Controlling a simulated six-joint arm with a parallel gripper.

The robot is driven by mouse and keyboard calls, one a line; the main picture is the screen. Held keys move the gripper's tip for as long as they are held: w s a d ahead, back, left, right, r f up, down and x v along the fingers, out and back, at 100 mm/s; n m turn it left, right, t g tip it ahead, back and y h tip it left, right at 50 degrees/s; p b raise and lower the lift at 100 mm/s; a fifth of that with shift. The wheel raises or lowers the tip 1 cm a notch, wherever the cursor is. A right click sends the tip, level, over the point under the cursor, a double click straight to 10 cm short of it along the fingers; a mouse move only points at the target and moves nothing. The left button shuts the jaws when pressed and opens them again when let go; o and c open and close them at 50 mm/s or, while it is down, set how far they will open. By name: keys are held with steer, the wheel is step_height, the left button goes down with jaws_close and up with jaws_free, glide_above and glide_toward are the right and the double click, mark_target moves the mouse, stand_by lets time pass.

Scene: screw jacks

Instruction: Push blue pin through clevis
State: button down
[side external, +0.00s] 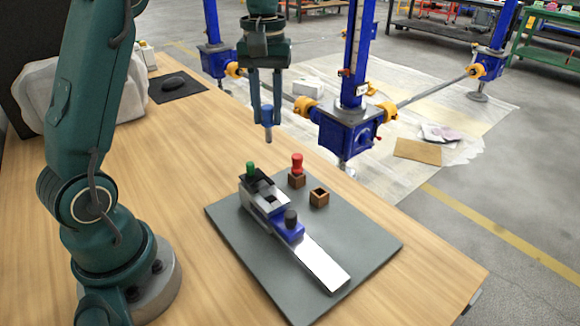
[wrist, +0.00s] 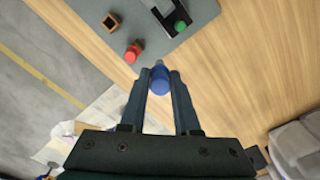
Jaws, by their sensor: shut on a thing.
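My gripper (side external: 267,124) is shut on the blue pin (side external: 267,114) and holds it upright in the air, above and behind the grey board. The pin's grey shank points down below the fingertips. In the wrist view the blue pin (wrist: 160,82) sits between the two fingertips. The metal clevis (side external: 265,199) lies on the board, with a square dark opening on its top. A blue block with a dark knob (side external: 290,218) and a flat silver bar (side external: 322,264) extend from it to the front right. The pin is apart from the clevis.
A green pin (side external: 251,169) stands at the clevis's far end. A red pin (side external: 297,162) stands in a wooden block beside it. An empty wooden block (side external: 319,197) is to its right. The grey board (side external: 365,245) lies on the wooden table. Blue screw jacks (side external: 350,125) stand beyond the table.

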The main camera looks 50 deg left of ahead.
steer(key=shift+s+f+n, duration=0.1)
steer(key=shift+s+n, duration=0.2)
steer(key=s+d+r, duration=0.1)
steer(key=s+d, duration=0.4)
steer(key=d, duration=0.3)
steer(key=shift+d, duration=0.15)
steer(key=shift+r, duration=0.1)
steer(key=shift+f, duration=2.5)
steer(key=shift+f, duration=1.95)
steer(key=c, duration=0.6)
jaws_free()
steer(key=shift+o, duration=0.2)
